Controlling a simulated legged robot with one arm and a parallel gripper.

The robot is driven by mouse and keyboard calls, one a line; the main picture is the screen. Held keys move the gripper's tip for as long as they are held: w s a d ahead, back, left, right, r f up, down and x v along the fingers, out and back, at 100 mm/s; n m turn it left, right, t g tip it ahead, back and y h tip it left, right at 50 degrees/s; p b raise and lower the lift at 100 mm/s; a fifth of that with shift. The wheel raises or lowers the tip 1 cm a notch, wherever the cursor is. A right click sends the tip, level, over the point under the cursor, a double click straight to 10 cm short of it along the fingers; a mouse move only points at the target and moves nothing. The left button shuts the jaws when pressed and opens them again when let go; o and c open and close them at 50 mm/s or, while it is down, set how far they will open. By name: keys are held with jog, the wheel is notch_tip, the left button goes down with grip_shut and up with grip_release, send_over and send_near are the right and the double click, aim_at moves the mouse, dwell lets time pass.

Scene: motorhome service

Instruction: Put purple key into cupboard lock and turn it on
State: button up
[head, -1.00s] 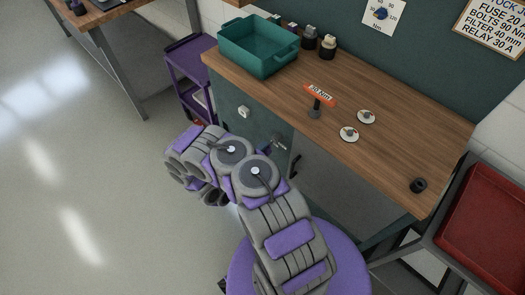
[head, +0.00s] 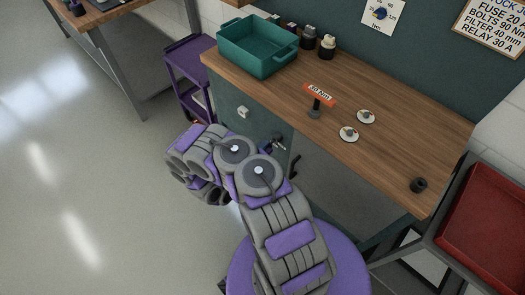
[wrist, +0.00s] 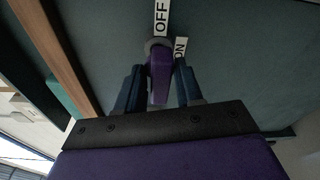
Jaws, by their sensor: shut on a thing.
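The purple key (wrist: 160,78) sits between the two dark blue fingers of my gripper (wrist: 156,72) in the wrist view, and the gripper is shut on it. The key's far end meets the round grey cupboard lock (wrist: 157,44); how deep it sits cannot be told. An OFF label (wrist: 161,17) is just beyond the lock, and an ON label (wrist: 181,47) is to its right, partly covered. In the head view my gripper (head: 280,146) is at the front of the green cupboard (head: 258,124); key and lock cannot be made out there.
The wooden worktop (head: 390,150) lies above the cupboard. A purple cart (head: 188,70) stands left, a red tray (head: 485,220) right.

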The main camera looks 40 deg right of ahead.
aim_at(269, 146)
jog(key=shift+d, duration=0.6)
jog(key=shift+d, duration=0.35)
jog(key=shift+w+d, duration=0.1)
jog(key=shift+d, duration=0.45)
jog(key=o, duration=1.1)
jog(key=p+v, duration=0.5)
jog(key=v, duration=1.2)
jog(key=shift+a, duration=0.15)
jog(key=shift+r, duration=0.1)
